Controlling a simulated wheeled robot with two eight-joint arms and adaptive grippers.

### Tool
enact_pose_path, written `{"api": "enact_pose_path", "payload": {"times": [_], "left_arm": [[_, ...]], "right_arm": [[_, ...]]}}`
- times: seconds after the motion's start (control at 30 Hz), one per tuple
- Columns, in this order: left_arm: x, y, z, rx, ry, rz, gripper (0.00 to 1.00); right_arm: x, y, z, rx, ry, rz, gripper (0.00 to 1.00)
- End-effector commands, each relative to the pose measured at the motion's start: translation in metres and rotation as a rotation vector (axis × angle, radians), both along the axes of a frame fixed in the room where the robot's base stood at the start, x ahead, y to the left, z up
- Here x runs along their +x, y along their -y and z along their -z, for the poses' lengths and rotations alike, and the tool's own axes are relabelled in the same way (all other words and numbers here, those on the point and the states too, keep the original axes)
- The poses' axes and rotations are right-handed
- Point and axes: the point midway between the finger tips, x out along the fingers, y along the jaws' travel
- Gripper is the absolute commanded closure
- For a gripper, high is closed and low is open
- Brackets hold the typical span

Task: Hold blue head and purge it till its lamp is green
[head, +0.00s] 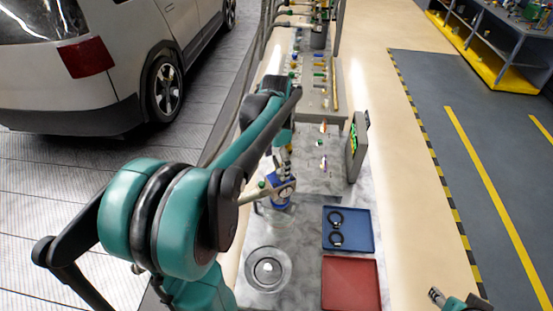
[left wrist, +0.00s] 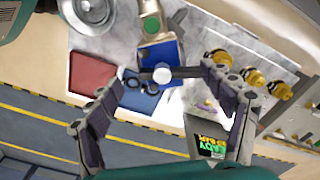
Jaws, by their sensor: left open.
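The blue head (head: 279,199) is at the end of a tan arm over the grey bench, behind the round drain. In the left wrist view the blue head (left wrist: 172,52) has a white round knob on it and lies between my spread fingers. A green disc (left wrist: 151,25) sits on its tan neck; I cannot tell whether it is a lit lamp. My left gripper (left wrist: 166,78) is open around the blue head, with no clear contact; in the head view it is mostly hidden by my arm. Part of my right arm shows at the bottom right; its fingers are unclear.
A blue tray (head: 363,238) with two black rings and a red tray (head: 350,285) lie right of the round drain (head: 267,286). A display (head: 354,150) with green text stands at the bench's right edge. Small fittings line the bench behind. A silver car stands left.

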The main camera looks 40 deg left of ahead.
Motion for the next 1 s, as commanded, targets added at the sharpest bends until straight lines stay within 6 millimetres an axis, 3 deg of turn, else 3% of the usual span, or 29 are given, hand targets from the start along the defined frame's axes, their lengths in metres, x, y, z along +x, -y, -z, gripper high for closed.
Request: {"api": "enact_pose_path", "payload": {"times": [0.3,0.5,0.7,0.97,1.0], "left_arm": [[0.0,0.0,0.063,0.0,0.001,-0.001,0.19],[0.0,0.0,0.092,0.0,0.001,-0.001,0.19],[0.0,0.001,0.104,0.0,0.001,-0.001,0.19],[0.0,0.001,0.105,0.0,0.001,-0.001,0.19],[0.0,0.001,0.105,0.0,0.001,-0.001,0.27]], "right_arm": [[0.0,0.0,0.009,0.0,0.0,0.0,0.57],[0.0,0.0,0.013,0.0,0.0,0.0,0.57],[0.0,0.0,0.014,0.0,0.0,0.0,0.57],[0.0,0.0,0.014,0.0,0.0,0.0,0.57],[0.0,0.0,0.014,0.0,0.0,0.0,0.57]]}}
